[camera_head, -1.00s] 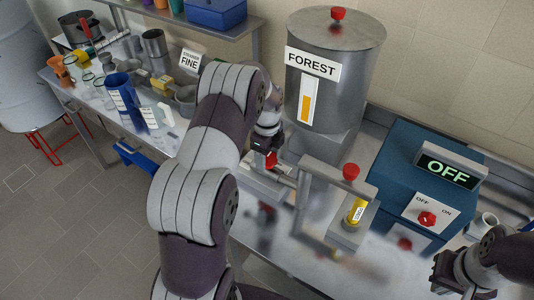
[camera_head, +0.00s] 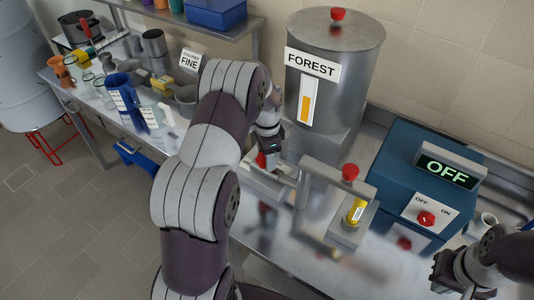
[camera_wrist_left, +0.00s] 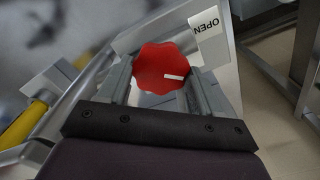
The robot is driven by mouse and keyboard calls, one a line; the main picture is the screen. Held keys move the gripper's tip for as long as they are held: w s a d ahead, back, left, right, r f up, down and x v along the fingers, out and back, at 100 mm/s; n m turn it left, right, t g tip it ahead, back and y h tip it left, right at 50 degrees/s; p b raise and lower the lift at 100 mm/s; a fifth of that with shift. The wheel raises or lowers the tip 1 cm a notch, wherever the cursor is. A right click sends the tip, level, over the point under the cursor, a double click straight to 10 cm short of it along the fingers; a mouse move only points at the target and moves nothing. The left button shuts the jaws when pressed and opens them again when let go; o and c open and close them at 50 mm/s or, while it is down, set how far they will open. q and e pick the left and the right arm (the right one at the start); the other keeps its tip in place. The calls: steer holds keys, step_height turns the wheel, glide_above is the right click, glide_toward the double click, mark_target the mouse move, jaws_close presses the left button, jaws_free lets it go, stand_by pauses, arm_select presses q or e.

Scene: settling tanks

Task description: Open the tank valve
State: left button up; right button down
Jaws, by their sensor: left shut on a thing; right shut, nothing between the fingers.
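The tank (camera_head: 335,75) is a tall grey metal cylinder with a FOREST label, a yellow level strip and a red lid knob. In the head view the red knob (camera_head: 261,160) shows low in front of the tank, partly hidden by my left gripper (camera_head: 264,158). In the wrist view the left gripper's fingers (camera_wrist_left: 160,88) are closed around the knob. My right gripper (camera_head: 440,272) is at the lower right, shut and empty.
A metal stand with a red knob (camera_head: 350,172) and a yellow-filled tube (camera_head: 356,212) stands right of the valve. A blue machine (camera_head: 400,165) reads OFF, with a red switch (camera_head: 426,218). Cups and jugs crowd the left bench (camera_head: 85,118).

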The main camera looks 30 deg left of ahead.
arm_select(q)
steer(key=n, duration=0.3)
steer(key=shift+a+r+n, duration=0.1)
steer(key=shift+n, duration=0.3)
steer(key=shift+w+n, duration=0.1)
steer(key=shift+n, duration=1.7)
steer(key=o, duration=1.1)
steer(key=shift+c, duration=0.2)
step_height(320, 180, up, 6)
steer(key=shift+f+b, duration=0.2)
steer(key=shift+b, duration=0.6)
step_height(320, 180, up, 7)
steer(key=p, duration=0.4)
